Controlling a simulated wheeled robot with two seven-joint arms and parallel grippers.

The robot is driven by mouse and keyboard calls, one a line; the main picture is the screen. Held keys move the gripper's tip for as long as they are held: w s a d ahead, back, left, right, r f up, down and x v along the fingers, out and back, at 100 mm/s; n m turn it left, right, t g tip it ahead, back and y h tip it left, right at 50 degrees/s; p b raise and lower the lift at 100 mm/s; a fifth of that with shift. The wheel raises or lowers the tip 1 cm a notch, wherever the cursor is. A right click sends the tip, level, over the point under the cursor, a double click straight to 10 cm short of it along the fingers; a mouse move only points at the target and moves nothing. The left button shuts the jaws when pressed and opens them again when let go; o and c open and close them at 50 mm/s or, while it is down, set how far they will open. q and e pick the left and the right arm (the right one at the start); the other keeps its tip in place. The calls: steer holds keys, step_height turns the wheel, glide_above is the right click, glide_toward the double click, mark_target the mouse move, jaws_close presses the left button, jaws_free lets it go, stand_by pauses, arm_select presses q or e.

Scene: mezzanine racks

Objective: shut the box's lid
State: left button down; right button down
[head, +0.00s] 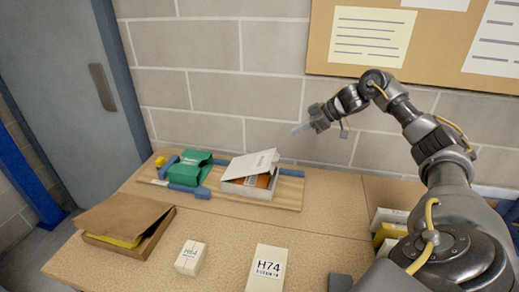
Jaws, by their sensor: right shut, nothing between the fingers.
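A white box (262,189) stands on a wooden board at the back of the table. Its white lid (251,163) is partly raised and tilted, and something orange-brown shows inside under its edge. A second, brown box (150,245) at the front left also has a tilted lid (121,217), with something yellow inside. My right gripper (301,128) is shut and empty, held in the air above and to the right of the white box, pointing left and apart from the lid. My left gripper is not in view.
The wooden board (290,192) also carries a green object (190,168) with blue parts. Small white cartons (190,257) and (267,268) stand at the front. Several boxes (390,228) sit beside my right arm. A block wall rises behind; the table's middle is clear.

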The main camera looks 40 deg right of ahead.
steer(key=p+x, duration=0.2)
steer(key=x, duration=0.6)
steer(key=shift+w+a+f+p, duration=0.25)
steer(key=shift+p, duration=0.15)
steer(key=f, duration=0.2)
steer(key=f+p, duration=0.1)
steer(key=shift+s+d+f, duration=0.1)
steer(key=shift+s+d, duration=0.1)
steer(key=shift+s, duration=0.05)
steer(key=shift+s+d+f, duration=0.2)
steer(key=shift+s+f, duration=0.05)
steer(key=shift+f, duration=0.3)
